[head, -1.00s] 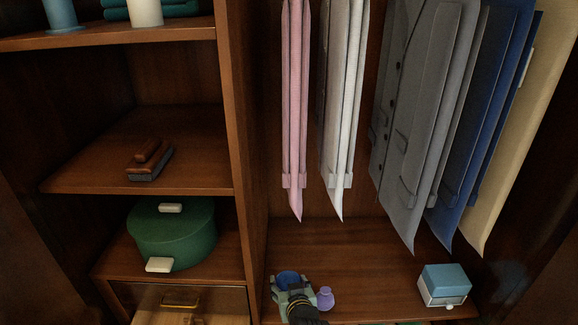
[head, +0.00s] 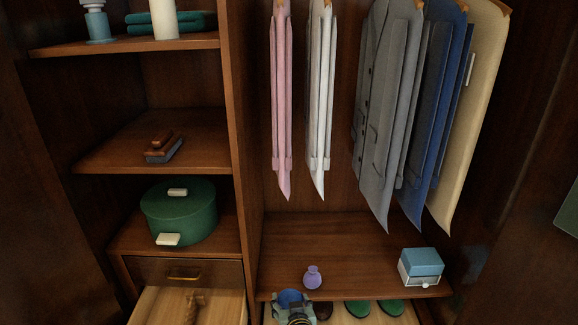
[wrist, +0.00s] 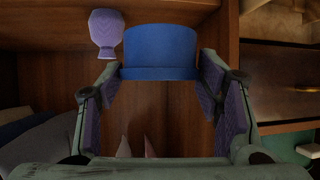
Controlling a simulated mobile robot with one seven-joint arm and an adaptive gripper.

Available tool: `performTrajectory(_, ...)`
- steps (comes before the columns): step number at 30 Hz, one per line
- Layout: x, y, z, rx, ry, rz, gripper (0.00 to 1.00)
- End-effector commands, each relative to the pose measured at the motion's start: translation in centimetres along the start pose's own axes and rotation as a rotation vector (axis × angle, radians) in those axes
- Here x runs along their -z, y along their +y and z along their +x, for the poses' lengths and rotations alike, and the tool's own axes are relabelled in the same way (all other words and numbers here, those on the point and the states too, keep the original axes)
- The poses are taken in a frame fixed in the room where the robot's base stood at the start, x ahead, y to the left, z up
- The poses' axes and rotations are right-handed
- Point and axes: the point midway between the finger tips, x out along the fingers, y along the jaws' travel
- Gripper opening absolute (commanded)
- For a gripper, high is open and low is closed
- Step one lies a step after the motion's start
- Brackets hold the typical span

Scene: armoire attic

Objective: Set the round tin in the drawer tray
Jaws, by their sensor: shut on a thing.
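My gripper (head: 292,312) is shut on the blue round tin (head: 290,297), near the bottom of the head view and just in front of the wardrobe floor's front edge. In the wrist view the tin (wrist: 160,52) sits between the two fingers of my gripper (wrist: 160,72), its smooth side facing the camera. An open drawer (head: 160,305) with a pale wood inside shows at the lower left, to the left of my gripper. A brown wooden thing (head: 193,305) lies in it. The lower part of that drawer is cut off by the frame, and I cannot make out a separate tray.
A purple bottle (head: 312,278) stands on the wardrobe floor (head: 340,240), close behind my gripper. A blue and white box (head: 421,266) stands to the right. A low pull-out holds green and dark shoes (head: 358,308). A vertical panel (head: 245,160) separates the shelves from the hanging clothes.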

Motion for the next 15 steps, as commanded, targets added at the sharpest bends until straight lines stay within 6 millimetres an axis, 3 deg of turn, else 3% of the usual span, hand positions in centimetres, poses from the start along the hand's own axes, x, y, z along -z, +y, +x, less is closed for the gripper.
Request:
performTrajectory(9, -8.0, 0.3, 5.8, -0.111, -0.007, 0.06, 0.29)
performTrajectory(15, -10.6, -0.2, 7.3, -0.131, 0.007, 0.063, 0.29)
